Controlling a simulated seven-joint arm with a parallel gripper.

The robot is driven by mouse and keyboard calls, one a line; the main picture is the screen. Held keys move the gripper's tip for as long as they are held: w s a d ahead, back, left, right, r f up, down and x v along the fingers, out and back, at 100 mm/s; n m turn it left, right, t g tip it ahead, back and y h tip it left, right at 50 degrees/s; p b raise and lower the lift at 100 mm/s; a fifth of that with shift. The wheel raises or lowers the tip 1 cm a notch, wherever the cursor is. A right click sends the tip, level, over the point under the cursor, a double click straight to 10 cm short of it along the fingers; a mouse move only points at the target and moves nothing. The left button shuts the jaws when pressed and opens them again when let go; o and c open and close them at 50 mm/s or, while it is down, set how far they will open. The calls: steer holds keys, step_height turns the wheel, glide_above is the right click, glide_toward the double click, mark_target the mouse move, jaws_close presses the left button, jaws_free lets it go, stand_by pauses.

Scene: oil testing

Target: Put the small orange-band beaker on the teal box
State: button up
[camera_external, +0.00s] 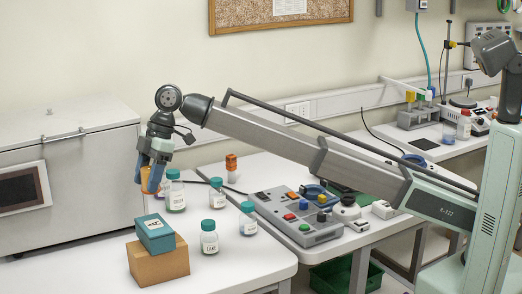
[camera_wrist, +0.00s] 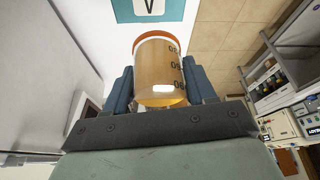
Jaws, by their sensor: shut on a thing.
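The small orange-band beaker (camera_wrist: 158,70) is between the two blue fingers of my gripper (camera_wrist: 160,88) in the wrist view. It looks amber, with dark markings on its side. In the external view my gripper (camera_external: 150,176) is shut on the beaker (camera_external: 152,180), which is partly hidden by the fingers. The teal box (camera_external: 155,233) has a white label and lies on a brown box at the table's front left. The beaker is held above the teal box, apart from it. Part of the teal box (camera_wrist: 175,10) shows at the top of the wrist view.
A teal-capped bottle (camera_external: 175,193) stands close behind the gripper. More teal-capped bottles (camera_external: 209,238) (camera_external: 248,220) stand right of the boxes. The brown box (camera_external: 160,265) supports the teal box. A grey control panel (camera_external: 298,214) is farther right. A large grey cabinet (camera_external: 70,180) stands left.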

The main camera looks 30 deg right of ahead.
steer(key=shift+w+a+r, duration=0.3)
steer(key=shift+w+r, duration=0.05)
steer(key=shift+w, duration=0.05)
glide_above(146, 226)
steer(key=d, duration=0.2)
step_height(146, 226, down, 6)
steer(key=shift+a+r, duration=0.15)
steer(key=shift+r, duration=0.05)
steer(key=shift+f, duration=2.35)
steer(key=shift+f, duration=0.15)
steer(key=o, duration=1.1)
steer(key=v, duration=1.2)
steer(key=shift+a, duration=0.15)
